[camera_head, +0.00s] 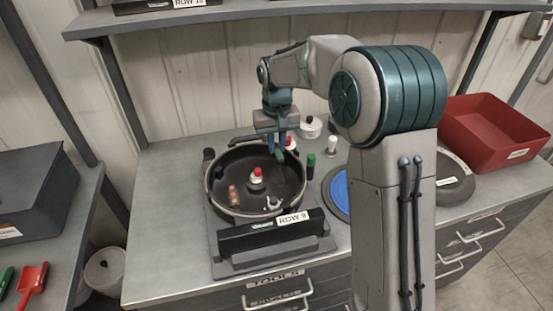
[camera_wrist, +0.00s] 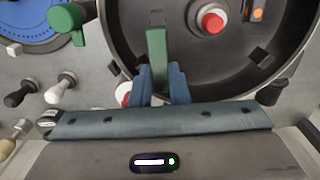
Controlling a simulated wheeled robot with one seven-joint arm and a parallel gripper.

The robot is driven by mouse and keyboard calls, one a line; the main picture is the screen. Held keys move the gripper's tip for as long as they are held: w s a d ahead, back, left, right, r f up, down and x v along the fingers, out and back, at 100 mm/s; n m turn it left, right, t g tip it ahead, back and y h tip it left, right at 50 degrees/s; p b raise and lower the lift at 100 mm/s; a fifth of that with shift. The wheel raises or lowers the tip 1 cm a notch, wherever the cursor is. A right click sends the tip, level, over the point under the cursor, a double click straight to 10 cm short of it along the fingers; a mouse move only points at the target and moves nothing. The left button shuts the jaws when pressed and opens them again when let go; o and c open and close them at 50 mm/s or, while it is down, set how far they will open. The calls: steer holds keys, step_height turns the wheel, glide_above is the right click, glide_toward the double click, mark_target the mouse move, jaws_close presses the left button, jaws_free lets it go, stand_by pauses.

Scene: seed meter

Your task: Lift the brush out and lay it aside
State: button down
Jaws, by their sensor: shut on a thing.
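The round black seed meter housing (camera_head: 225,210) sits open on the workbench, with a red-and-white hub (camera_head: 257,174) in its middle. My gripper (camera_head: 281,143) is over the far right part of the housing. Its blue fingers (camera_wrist: 161,84) are shut on a green piece, which I take to be the brush (camera_wrist: 156,48). In the wrist view the brush stands out beyond the fingertips over the housing's interior (camera_wrist: 195,65). Its bristles are not clearly visible, and I cannot tell whether it still touches the housing.
A dark green-topped post (camera_head: 311,160) stands right of the housing. Beside it are a blue disc (camera_head: 340,190) and white knobs (camera_head: 311,126). The ROW 9 block (camera_head: 272,232) is in front. A red bin (camera_head: 497,130) stands at right. The bench's left part (camera_head: 160,220) is clear.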

mark_target(277, 148)
steer(key=shift+r, duration=1.25)
steer(key=shift+r, duration=0.15)
step_height(277, 148, up, 7)
steer(key=p, duration=0.5)
steer(key=shift+p, duration=0.3)
steer(key=shift+f, duration=0.2)
